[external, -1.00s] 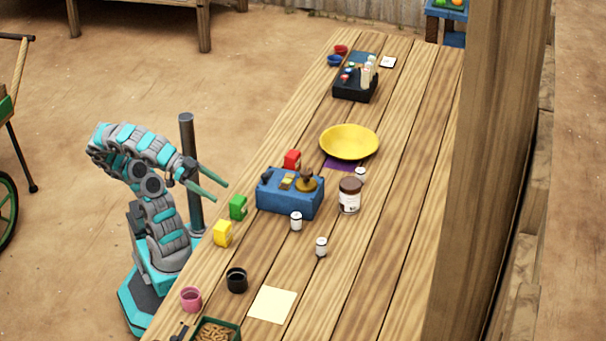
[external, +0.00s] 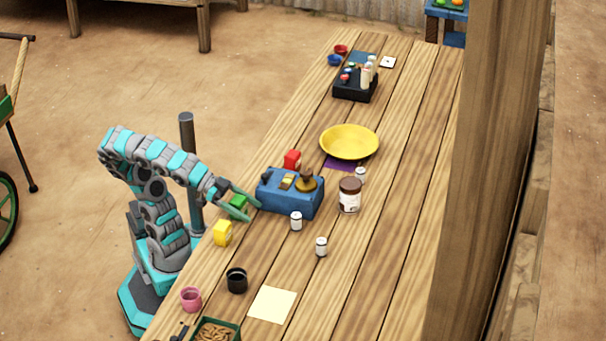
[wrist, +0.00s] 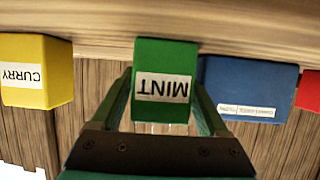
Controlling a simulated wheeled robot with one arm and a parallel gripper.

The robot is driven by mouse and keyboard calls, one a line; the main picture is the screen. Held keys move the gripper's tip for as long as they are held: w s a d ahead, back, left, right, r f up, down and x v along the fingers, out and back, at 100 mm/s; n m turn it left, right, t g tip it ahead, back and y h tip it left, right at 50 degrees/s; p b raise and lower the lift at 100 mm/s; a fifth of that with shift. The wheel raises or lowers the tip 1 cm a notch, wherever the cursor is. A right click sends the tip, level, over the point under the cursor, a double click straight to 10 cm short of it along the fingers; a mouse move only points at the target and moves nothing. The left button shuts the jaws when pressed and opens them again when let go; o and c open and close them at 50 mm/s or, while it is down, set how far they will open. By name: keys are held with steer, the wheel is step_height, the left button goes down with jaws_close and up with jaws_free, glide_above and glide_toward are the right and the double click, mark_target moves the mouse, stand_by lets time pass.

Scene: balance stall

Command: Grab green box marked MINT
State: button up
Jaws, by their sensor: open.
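The green box marked MINT (wrist: 164,58) stands in the middle of the wrist view, its white label upside down there. My gripper (wrist: 160,95) is open, with one finger on each side of the lower part of the box. I cannot tell whether the fingers touch it. In the external view my gripper (external: 247,207) is at the table's left edge, and the green box (external: 238,201) shows partly behind the fingers, left of the blue scale box.
A yellow box marked CURRY (wrist: 36,72) and the blue scale box (wrist: 245,88) flank the green box. A red box (external: 292,159) stands behind the scale. White jars (external: 296,221), a brown-lidded jar (external: 349,196) and a black cup (external: 236,280) stand nearby.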

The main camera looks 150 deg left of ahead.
steer(key=shift+c, duration=0.3)
steer(key=c, duration=1.1)
steer(key=shift+r, duration=0.1)
